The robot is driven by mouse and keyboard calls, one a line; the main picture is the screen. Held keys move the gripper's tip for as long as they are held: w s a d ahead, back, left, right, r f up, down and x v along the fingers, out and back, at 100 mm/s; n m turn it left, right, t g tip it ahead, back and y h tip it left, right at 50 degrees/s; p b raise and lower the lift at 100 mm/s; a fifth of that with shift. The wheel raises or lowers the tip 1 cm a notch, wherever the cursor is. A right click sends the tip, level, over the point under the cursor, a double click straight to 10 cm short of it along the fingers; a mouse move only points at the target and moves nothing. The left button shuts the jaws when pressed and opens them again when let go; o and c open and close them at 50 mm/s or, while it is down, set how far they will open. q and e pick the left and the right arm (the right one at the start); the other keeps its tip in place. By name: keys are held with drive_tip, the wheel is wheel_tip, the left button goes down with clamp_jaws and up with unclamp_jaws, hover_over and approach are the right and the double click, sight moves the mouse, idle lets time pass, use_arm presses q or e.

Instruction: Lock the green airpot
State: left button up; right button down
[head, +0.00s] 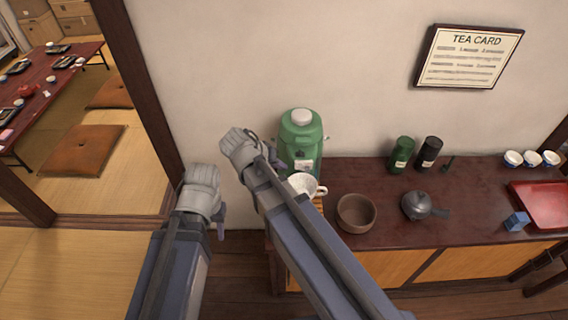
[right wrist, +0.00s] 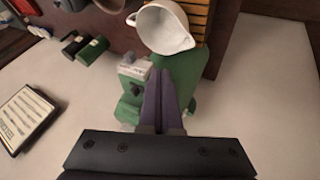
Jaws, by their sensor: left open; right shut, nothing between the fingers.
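The green airpot (head: 306,133) stands upright at the left end of the dark counter, against the wall, with a white button (head: 301,116) on top. A light panel with a dark part (right wrist: 135,88) shows on the airpot's front in the right wrist view. My right gripper (head: 277,163) is shut and empty, its fingertips (right wrist: 160,74) close in front of the airpot beside that panel; I cannot tell whether they touch. They hide part of its front. My left gripper (head: 221,222) is open, left of and below the airpot, clear of the counter.
A white spouted pitcher (head: 304,184) stands just in front of the airpot. A brown bowl (head: 356,214), a dark teapot (head: 416,205), green (head: 401,154) and black (head: 429,154) canisters, a blue block (head: 516,221) and a red tray (head: 546,201) stand along the counter (head: 470,210).

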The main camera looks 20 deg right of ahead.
drive_tip(key=p+v, duration=0.4)
drive_tip(key=v, duration=0.2)
drive_tip(key=shift+r, duration=0.2)
drive_tip(key=shift+s+a, duration=0.1)
drive_tip(key=s+d+f+n+g+y, duration=0.2)
drive_tip(key=s+d+f+n+y, duration=0.1)
drive_tip(key=s+f+n+y, duration=0.3)
drive_tip(key=s+a+n+g, duration=0.1)
drive_tip(key=s+a+n, duration=0.1)
drive_tip(key=s+a, duration=0.4)
drive_tip(key=a, duration=0.4)
drive_tip(key=shift+s+a+r+b, duration=0.15)
drive_tip(key=shift+a+r+b, duration=0.15)
drive_tip(key=shift+b, duration=0.05)
idle(1.1)
